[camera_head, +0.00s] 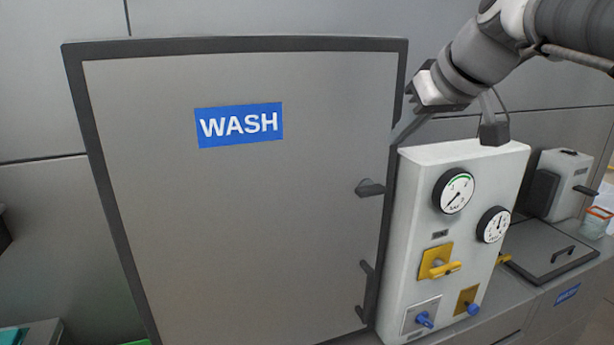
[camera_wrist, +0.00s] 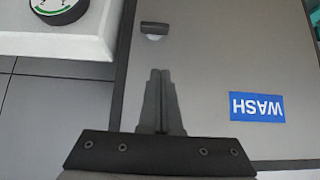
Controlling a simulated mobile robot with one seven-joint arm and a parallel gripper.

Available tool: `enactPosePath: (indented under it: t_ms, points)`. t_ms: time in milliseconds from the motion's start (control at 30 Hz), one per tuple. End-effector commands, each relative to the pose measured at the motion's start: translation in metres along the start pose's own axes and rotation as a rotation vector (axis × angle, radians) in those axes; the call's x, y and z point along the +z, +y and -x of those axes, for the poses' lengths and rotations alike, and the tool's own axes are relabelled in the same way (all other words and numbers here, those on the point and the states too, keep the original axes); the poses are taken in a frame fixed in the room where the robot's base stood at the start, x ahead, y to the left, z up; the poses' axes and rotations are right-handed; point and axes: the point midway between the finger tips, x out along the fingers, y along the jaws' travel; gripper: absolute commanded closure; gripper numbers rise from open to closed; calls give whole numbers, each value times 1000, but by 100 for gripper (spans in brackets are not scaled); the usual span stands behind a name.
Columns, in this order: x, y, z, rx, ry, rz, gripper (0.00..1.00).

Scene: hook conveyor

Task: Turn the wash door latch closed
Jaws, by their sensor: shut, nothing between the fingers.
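The grey wash door (camera_head: 235,220) has a dark frame and a blue WASH label (camera_head: 239,125); in the head view it appears shut. Its dark latch (camera_head: 370,188) sits near the right edge, its tip pointing left. A dark vertical handle (camera_head: 365,290) is below it. In the wrist view, the label (camera_wrist: 257,107) is upside down and the latch (camera_wrist: 154,30) is at the top, beyond my fingertips. My gripper (camera_wrist: 160,72) is shut and empty, apart from the latch. In the head view, my gripper (camera_head: 402,132) is by the door's upper right edge, above the latch.
Right of the door stands a white panel (camera_head: 415,190) with gauges, a yellow valve (camera_head: 438,262) and blue knobs. Farther right are a counter lid (camera_head: 552,250) and a grey machine (camera_head: 560,185). The space before the door is clear.

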Motion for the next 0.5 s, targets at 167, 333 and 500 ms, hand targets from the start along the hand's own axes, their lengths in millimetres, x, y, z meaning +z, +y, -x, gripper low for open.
enactPosePath:
  t_ms: [167,333,500]
  points:
    - [0,0,-1,0,-1,0,100]
    - [0,-1,-15,-2,-3,0,100]
    - [1,-1,-47,-4,-5,-1,100]
